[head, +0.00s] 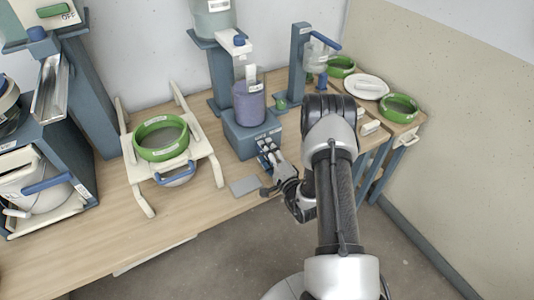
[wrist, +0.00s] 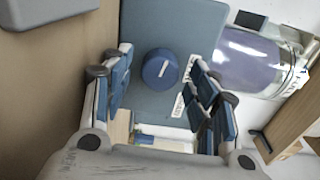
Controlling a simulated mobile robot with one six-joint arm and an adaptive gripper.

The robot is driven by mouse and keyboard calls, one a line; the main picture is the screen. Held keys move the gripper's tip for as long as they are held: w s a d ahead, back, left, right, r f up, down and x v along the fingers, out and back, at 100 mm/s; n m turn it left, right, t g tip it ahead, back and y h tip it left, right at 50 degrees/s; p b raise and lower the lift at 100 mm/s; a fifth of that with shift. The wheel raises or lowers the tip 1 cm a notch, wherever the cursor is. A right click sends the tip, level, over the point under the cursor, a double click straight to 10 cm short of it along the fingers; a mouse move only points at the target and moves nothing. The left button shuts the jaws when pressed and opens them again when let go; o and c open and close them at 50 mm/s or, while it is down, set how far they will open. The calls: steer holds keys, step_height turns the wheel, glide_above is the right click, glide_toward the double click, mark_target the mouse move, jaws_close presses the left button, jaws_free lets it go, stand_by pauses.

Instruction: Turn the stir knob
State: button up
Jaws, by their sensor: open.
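The stir knob (wrist: 161,69) is round and blue, with a white pointer line that tilts slightly in the wrist view. It sits on the face of the blue-grey stirrer base (wrist: 150,22), which also shows in the head view (head: 240,142). My gripper (wrist: 160,58) is open, with one finger on each side of the knob and a visible gap on both sides. In the head view my gripper (head: 270,158) is at the front of the base, and I cannot make out the knob there. A purple container (head: 249,103) stands on the base.
A green sieve ring (head: 161,138) rests on a white frame to the left. A grey plate (head: 244,186) lies on the wooden table in front of the base. Another blue stand (head: 298,65), a white plate (head: 366,87) and green rings (head: 399,107) are to the right.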

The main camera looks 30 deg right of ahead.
steer(key=s, duration=1.2)
steer(key=shift+r, duration=0.15)
steer(key=shift+d, duration=0.1)
